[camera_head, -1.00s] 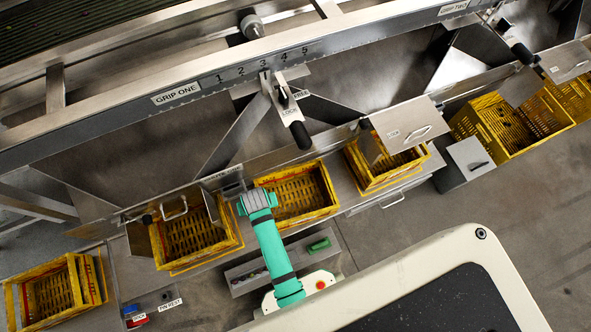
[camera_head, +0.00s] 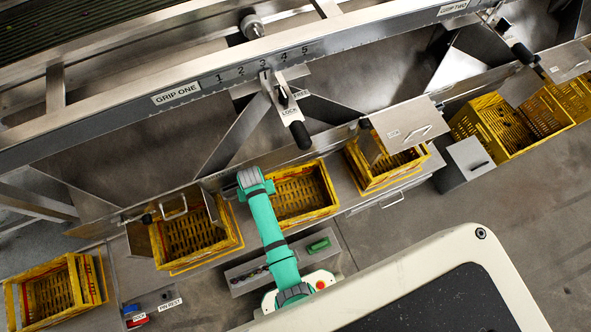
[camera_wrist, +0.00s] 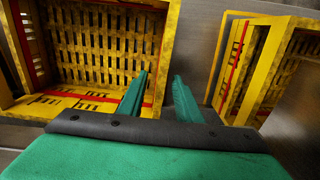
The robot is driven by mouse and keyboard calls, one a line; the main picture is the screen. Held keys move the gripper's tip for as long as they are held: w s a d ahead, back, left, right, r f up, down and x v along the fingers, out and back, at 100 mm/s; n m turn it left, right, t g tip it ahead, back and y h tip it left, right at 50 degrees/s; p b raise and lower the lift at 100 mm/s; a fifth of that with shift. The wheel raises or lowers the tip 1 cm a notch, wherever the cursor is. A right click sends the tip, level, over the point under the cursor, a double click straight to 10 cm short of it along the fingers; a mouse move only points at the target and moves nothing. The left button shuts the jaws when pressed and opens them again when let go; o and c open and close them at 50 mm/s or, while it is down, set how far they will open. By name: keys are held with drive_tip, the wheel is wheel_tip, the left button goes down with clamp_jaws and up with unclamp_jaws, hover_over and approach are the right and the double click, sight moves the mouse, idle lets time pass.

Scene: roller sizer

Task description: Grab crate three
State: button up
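Several yellow slatted crates stand in a row below the steel machine; I cannot read a number on any of them, so I cannot tell which is crate three. In the head view one crate (camera_head: 303,193) is just right of my wrist, and another (camera_head: 190,236) is to its left. In the wrist view a crate with red bands (camera_wrist: 98,52) fills the upper left, and a second crate (camera_wrist: 262,50) is at the right. The head view does not show the fingertips clearly.
More crates stand at the far left (camera_head: 50,296), under a chute flap (camera_head: 383,168) and at the right (camera_head: 500,125). A steel flap with a handle (camera_head: 174,210) hangs over the left-hand crate. A grey tray (camera_head: 243,279) lies beside my arm.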

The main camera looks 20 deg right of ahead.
drive_tip(key=f, duration=0.3)
drive_tip(key=shift+s+a+f, duration=0.1)
drive_tip(key=shift+s+f, duration=0.2)
drive_tip(key=shift+w+f, duration=0.1)
drive_tip(key=shift+f, duration=0.4)
clamp_jaws()
drive_tip(key=shift+w, duration=0.1)
